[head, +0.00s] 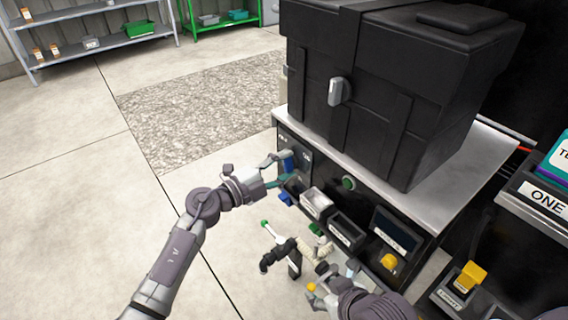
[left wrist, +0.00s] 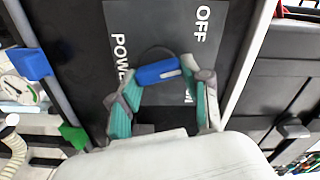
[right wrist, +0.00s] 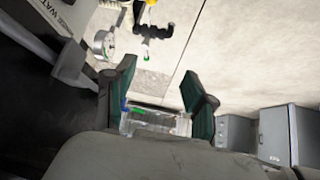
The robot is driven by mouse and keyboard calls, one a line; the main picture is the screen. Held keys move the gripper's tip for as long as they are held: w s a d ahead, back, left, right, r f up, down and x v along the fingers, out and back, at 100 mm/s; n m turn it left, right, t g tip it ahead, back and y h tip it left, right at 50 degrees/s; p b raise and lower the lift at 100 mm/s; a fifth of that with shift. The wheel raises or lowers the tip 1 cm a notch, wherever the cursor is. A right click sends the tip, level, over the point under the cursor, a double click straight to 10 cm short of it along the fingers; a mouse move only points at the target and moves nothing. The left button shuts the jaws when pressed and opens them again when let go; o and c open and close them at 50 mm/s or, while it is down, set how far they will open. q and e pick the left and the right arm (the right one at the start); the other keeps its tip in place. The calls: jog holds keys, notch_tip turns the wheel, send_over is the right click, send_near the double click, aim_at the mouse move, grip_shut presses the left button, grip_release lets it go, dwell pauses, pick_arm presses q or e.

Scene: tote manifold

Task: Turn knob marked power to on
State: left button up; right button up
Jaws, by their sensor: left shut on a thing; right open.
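The blue power knob (left wrist: 158,72) sits on a dark plate (left wrist: 150,25) marked OFF and POWER; another label is mostly hidden behind my right-hand finger. In the left wrist view its bar lies nearly crosswise, slightly tilted. My left gripper (left wrist: 160,97) is shut on the knob, with a teal-padded finger at each end of the bar. In the head view the blue knob (head: 287,160) shows at the left end of the black console front, with my left gripper (head: 277,172) against it. My right gripper (right wrist: 158,95) is open and apart from the knob.
A large black case (head: 375,90) stands on the console top (head: 480,160). Along the front are a green button (head: 348,183), bins (head: 316,203) and a yellow knob (head: 388,262). Pipe fittings and a gauge (right wrist: 103,43) lie near my right gripper. Floor to the left is clear.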

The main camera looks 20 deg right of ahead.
pick_arm(q)
jog(key=shift+f+m, duration=0.15)
jog(key=shift+m, duration=0.85)
jog(key=shift+f+m, duration=0.1)
jog(key=shift+m, duration=0.8)
jog(key=m+b, duration=0.2)
jog(key=m, duration=0.2)
jog(key=shift+f+m, duration=0.15)
jog(key=shift+m, duration=0.15)
jog(key=m+b, duration=0.1)
jog(key=m, duration=0.2)
jog(key=shift+m+b, duration=0.3)
jog(key=shift+m, duration=0.3)
pick_arm(e)
jog(key=w+a+r+t+y, duration=0.3)
jog(key=w+r+t, duration=0.5)
jog(key=r, duration=0.5)
jog(key=shift+w+a+n+t, duration=0.35)
jog(key=shift+a+t, duration=0.3)
jog(key=shift+t, duration=0.35)
pick_arm(q)
jog(key=o, duration=1.2)
jog(key=shift+c, duration=0.2)
